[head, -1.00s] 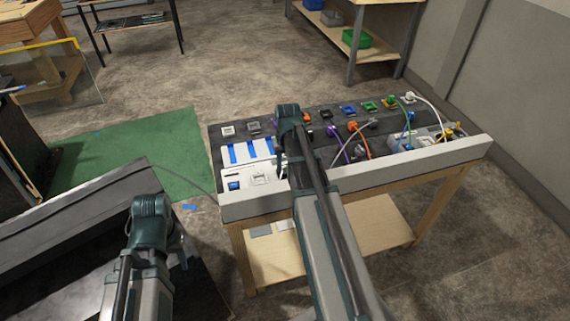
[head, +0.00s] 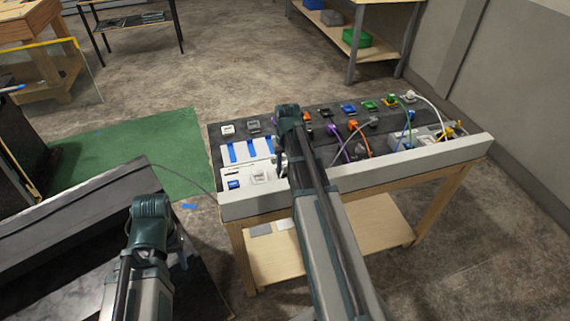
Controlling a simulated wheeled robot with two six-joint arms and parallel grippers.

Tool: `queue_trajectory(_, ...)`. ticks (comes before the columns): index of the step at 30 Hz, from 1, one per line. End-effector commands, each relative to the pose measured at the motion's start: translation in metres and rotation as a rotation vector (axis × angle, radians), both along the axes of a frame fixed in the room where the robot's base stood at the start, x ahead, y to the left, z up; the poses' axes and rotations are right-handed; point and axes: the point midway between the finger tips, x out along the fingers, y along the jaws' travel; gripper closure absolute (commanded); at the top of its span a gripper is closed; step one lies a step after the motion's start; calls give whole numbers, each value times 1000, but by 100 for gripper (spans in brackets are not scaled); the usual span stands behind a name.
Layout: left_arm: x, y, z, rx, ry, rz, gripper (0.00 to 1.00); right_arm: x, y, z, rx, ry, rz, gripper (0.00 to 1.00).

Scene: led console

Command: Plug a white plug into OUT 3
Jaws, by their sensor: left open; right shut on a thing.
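A white plug (head: 409,96) with a white cable (head: 432,107) is at the back right of the dark console (head: 332,119). A white block (head: 228,129) sits at its back left. My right gripper (head: 281,168) is over the console's front left part, mostly hidden by its own arm. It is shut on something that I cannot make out. My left gripper (head: 183,257) is low at the left, apart from the console, and largely hidden behind its arm; it is open. The OUT labels are too small to read, so I cannot tell which socket is OUT 3.
Orange (head: 352,125), green (head: 369,105) and blue (head: 348,108) connectors and several cables crowd the console's right half. White panels with blue strips (head: 250,150) lie at its left. A raised light front edge (head: 440,152) borders it. Floor at the right is clear.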

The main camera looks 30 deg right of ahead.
Motion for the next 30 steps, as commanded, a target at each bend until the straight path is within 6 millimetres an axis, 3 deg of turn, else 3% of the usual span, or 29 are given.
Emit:
queue_trajectory(13,0,0,-2,0,0,0,50,0,0,-2,0,0,0,100)
queue_trajectory(14,0,0,-2,0,0,0,50,0,0,-2,0,0,0,62)
queue_trajectory(18,0,0,-2,0,0,0,50,0,0,-2,0,0,0,37)
queue_trajectory(20,0,0,-2,0,0,0,50,0,0,-2,0,0,0,29)
queue_trajectory(26,0,0,-2,0,0,0,50,0,0,-2,0,0,0,29)
queue_trajectory(30,0,0,-2,0,0,0,50,0,0,-2,0,0,0,3)
